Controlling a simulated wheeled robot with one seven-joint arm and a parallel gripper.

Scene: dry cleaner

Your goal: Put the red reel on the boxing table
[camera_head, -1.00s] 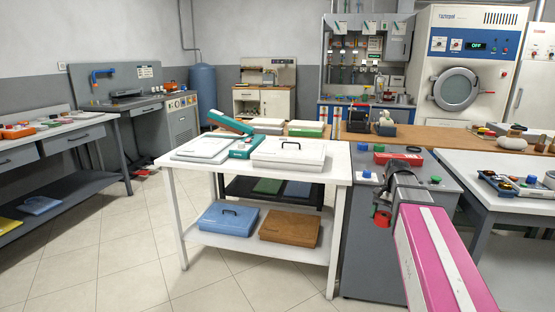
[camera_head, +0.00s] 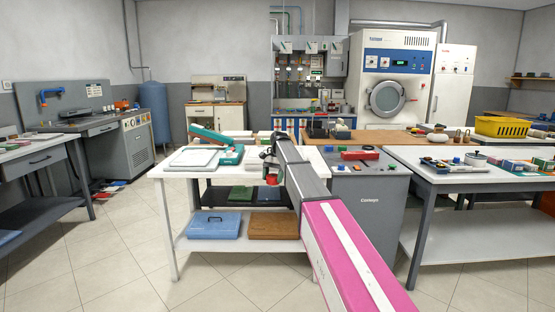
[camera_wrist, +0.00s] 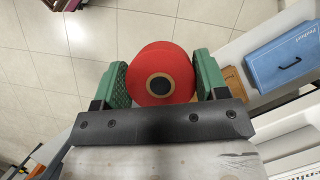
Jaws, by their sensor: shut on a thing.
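The red reel (camera_head: 271,181) hangs in my gripper (camera_head: 271,174), in front of the right part of a white table (camera_head: 168,172). In the wrist view the red reel (camera_wrist: 165,56), with its tan ring and dark centre hole, sits between the two green finger pads of my gripper (camera_wrist: 162,78), which is shut on it. The white table carries flat white boxes and a teal device, so it looks like the boxing table; no label confirms this. My arm hides part of its right side.
A blue case (camera_head: 213,225) and a brown case (camera_head: 272,226) lie on the lower shelf. A teal device (camera_head: 232,154) and a white box lid (camera_head: 193,158) take up much of the tabletop. A grey cabinet (camera_head: 369,213) stands close on the right.

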